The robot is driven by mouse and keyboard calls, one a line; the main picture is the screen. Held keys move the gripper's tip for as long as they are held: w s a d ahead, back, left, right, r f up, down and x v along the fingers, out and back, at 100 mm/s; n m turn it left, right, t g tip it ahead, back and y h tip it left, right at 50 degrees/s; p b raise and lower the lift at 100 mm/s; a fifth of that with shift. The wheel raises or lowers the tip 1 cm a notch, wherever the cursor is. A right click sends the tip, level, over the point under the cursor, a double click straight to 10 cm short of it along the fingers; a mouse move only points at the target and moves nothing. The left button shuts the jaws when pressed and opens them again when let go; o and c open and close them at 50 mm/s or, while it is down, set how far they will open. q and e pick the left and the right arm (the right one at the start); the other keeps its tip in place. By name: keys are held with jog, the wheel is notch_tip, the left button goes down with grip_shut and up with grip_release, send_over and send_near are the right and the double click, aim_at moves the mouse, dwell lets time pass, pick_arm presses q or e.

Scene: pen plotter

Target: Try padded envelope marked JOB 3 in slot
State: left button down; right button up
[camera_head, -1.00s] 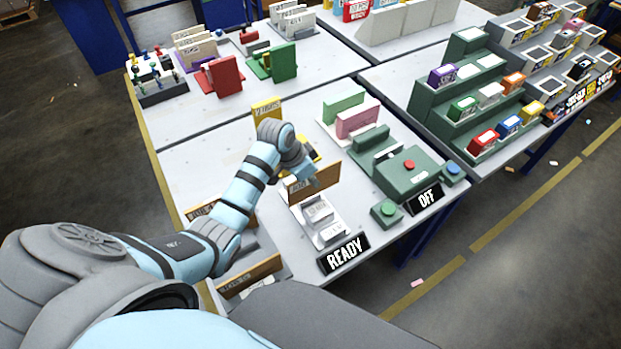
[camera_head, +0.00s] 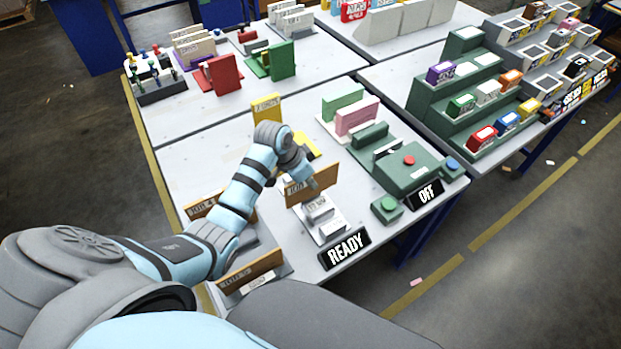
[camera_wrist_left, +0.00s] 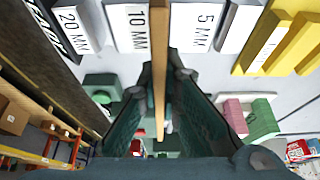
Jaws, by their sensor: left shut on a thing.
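My left gripper (camera_head: 303,172) is shut on a thin brown padded envelope (camera_head: 326,181) and holds it upright. Its marking is partly covered in the head view; I cannot read the number. In the left wrist view the envelope (camera_wrist_left: 159,60) shows edge-on between the fingers. It stands between a white block marked 10 MM (camera_wrist_left: 130,25) and one marked 5 MM (camera_wrist_left: 204,22), close beside the 10 MM one. I cannot tell how deep its lower edge sits. The white slot gauge (camera_head: 330,229) shows just in front of the envelope. My right gripper is not in view.
Other brown envelopes stand at left (camera_head: 207,203) and near front (camera_head: 250,270). A READY sign (camera_head: 345,248) is at the table edge. A green machine with a red button (camera_head: 409,160) and an OFF sign (camera_head: 426,193) are to the right. Pink (camera_head: 357,117) and yellow (camera_head: 266,108) pieces stand behind.

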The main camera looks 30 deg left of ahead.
aim_at(314, 195)
pick_arm(q)
jog(key=shift+f+b, duration=0.75)
jog(key=shift+f, duration=1.2)
dwell(0.6)
dwell(1.1)
notch_tip(314, 195, up, 5)
jog(key=p, duration=0.5)
jog(key=shift+p, duration=0.4)
jog(key=shift+r, duration=1)
jog(key=shift+f+b, duration=0.55)
jog(key=shift+b, duration=0.2)
jog(key=shift+r, duration=0.15)
